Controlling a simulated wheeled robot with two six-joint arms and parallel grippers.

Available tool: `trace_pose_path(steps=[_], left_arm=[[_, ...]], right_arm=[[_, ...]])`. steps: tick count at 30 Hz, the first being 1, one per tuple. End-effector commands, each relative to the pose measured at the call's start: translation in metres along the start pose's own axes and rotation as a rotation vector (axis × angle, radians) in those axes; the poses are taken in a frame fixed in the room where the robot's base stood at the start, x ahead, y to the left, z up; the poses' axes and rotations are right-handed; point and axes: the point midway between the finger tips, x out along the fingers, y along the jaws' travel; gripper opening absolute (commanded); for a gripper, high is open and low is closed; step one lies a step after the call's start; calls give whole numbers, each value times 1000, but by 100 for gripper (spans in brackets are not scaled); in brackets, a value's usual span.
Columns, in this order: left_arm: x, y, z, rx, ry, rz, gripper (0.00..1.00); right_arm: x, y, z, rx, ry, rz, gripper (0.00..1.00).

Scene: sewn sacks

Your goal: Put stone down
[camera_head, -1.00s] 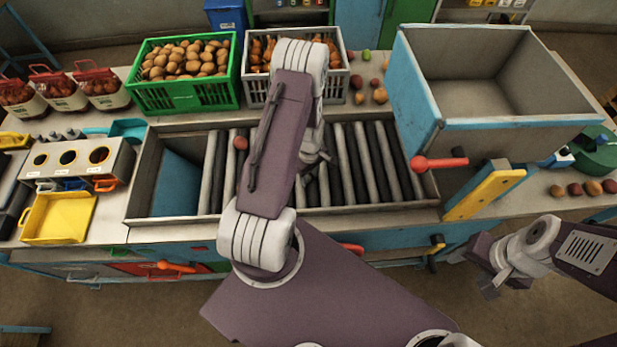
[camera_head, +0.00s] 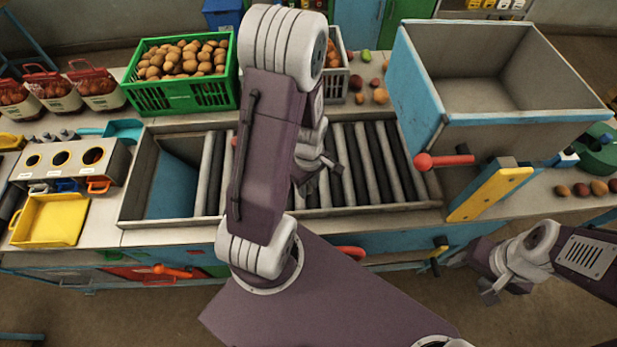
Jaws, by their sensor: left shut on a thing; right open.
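My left gripper (camera_head: 320,179) is over the roller bed (camera_head: 375,160), near its middle. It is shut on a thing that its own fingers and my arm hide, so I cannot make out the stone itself. I cannot tell how high it is above the rollers. A small reddish round thing (camera_head: 235,142) lies on the rollers to the left, mostly covered by my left arm. My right gripper (camera_head: 487,291) is open and empty, low at the right, in front of the counter.
A green crate of potatoes (camera_head: 185,97) and a white crate (camera_head: 336,86) stand behind the rollers. A large blue-sided bin (camera_head: 418,85) stands at the right, with a yellow lever plate (camera_head: 490,194) below. A yellow tray (camera_head: 48,220) and sorting box (camera_head: 118,160) are at the left.

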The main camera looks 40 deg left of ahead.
Motion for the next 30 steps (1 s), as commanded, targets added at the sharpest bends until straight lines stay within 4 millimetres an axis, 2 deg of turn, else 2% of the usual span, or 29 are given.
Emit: trace_pose_path(steps=[3, 12, 26, 30], left_arm=[[-7, -11, 12, 1, 2, 3, 0], [-18, -23, 23, 0, 0, 1, 0], [-19, -23, 23, 4, 0, 0, 0], [-15, -17, 24, 62, 0, 0, 0]], right_arm=[[10, 0, 1, 0, 0, 0, 55], [19, 0, 2, 0, 0, 0, 55], [19, 0, 2, 0, 0, 0, 55], [23, 0, 2, 0, 0, 0, 55]])
